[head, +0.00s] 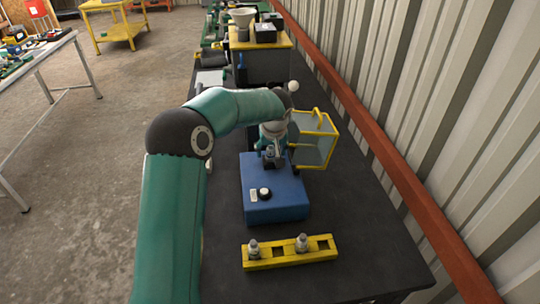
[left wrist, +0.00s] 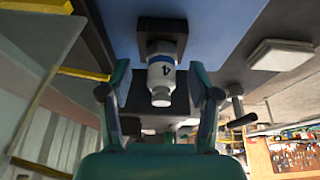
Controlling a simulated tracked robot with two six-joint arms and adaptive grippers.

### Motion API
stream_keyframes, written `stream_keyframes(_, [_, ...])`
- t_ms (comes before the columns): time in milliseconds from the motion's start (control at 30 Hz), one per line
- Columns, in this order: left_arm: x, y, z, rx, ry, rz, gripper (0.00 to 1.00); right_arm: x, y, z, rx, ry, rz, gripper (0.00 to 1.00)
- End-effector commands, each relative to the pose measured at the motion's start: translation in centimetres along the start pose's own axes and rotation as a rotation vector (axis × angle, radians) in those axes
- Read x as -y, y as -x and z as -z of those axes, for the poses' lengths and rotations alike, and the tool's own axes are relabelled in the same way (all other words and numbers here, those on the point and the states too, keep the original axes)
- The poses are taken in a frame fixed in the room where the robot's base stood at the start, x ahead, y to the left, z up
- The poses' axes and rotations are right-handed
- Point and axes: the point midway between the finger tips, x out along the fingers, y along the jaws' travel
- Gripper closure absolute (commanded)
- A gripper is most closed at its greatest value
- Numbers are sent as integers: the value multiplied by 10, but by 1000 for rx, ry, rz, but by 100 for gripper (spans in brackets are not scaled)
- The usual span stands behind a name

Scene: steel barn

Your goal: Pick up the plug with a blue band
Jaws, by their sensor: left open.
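The plug with a blue band (left wrist: 162,76) is white and silver, marked "4". In the left wrist view it stands in a dark square socket (left wrist: 162,27) on the blue box (left wrist: 225,20). My left gripper (left wrist: 159,70) is open, with one finger on each side of the plug and a gap visible on both sides. In the head view my left gripper (head: 272,158) is at the far end of the blue box (head: 272,190), and largely covers the plug there. My right gripper is in neither view.
A yellow rack (head: 272,264) with two silver plugs (head: 253,249) (head: 302,243) lies in front of the blue box. A yellow-framed clear guard (head: 316,140) stands just right of my gripper. The dark table (head: 370,235) is bare at right.

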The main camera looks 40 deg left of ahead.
Motion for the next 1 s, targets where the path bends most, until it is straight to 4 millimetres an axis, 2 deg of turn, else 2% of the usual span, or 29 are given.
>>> stream_keyframes(67, [0, 0, 0, 0, 0, 0, 38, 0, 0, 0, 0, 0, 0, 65])
stream_keyframes(433, [0, 0, 0, 0, 0, 0, 100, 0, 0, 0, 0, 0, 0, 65])
stream_keyframes(767, [1, 2, 1, -1, 1, 0, 100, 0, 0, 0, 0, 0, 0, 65])
stream_keyframes(1000, [1, 17, 8, -4, 3, -1, 100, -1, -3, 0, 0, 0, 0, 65])
